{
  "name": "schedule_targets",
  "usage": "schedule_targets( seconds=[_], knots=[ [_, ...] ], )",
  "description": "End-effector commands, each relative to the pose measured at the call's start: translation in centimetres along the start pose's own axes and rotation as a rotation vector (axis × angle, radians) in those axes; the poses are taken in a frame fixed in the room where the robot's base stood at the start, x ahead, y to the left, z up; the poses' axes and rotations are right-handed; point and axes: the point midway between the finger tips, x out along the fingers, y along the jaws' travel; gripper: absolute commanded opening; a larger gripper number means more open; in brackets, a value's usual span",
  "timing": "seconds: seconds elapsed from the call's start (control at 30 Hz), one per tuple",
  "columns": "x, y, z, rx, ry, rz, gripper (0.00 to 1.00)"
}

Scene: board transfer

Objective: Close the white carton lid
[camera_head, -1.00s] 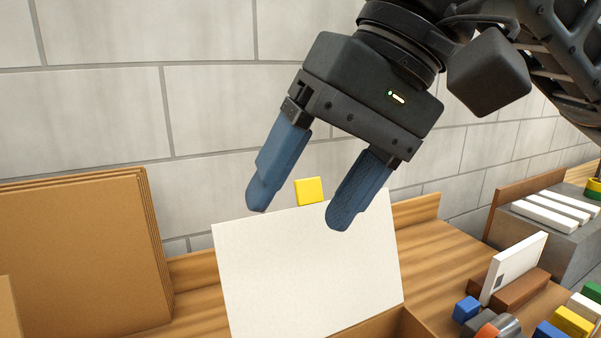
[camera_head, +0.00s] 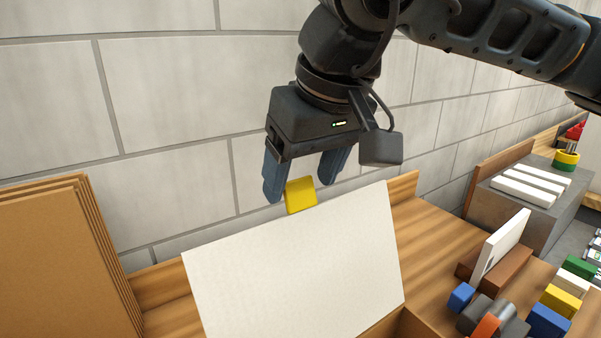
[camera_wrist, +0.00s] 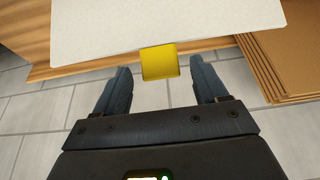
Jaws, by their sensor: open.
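The white carton lid (camera_head: 300,265) stands raised and tilted at the back of its brown carton (camera_head: 405,328), of which only a corner shows. A yellow tab (camera_head: 300,196) sticks up from the lid's top edge. My gripper (camera_head: 305,192) is open and is behind the lid's top edge, near the tab. In the wrist view the lid (camera_wrist: 150,25) spans the top, and the yellow tab (camera_wrist: 159,62) lies centred just beyond and between my open fingertips (camera_wrist: 159,72). No finger visibly touches the tab.
Stacked brown cardboard sheets (camera_head: 60,260) stand at left. At right are a white panel in a brown holder (camera_head: 500,270), several coloured blocks (camera_head: 550,318) and a grey stand with white bars (camera_head: 530,190). A block wall (camera_head: 150,120) rises close behind my gripper.

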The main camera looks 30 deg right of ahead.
Motion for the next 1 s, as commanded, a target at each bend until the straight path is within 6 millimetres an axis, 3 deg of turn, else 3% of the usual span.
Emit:
schedule_targets(
  seconds=[0.17,0.43,1.0],
  knots=[
    [1.14,-0.02,0.01,0.000,0.000,0.000,0.72],
    [1.31,-0.03,0.02,0.000,0.000,0.000,0.72],
    [1.28,-0.03,0.02,0.001,0.000,0.000,0.18]
  ],
)
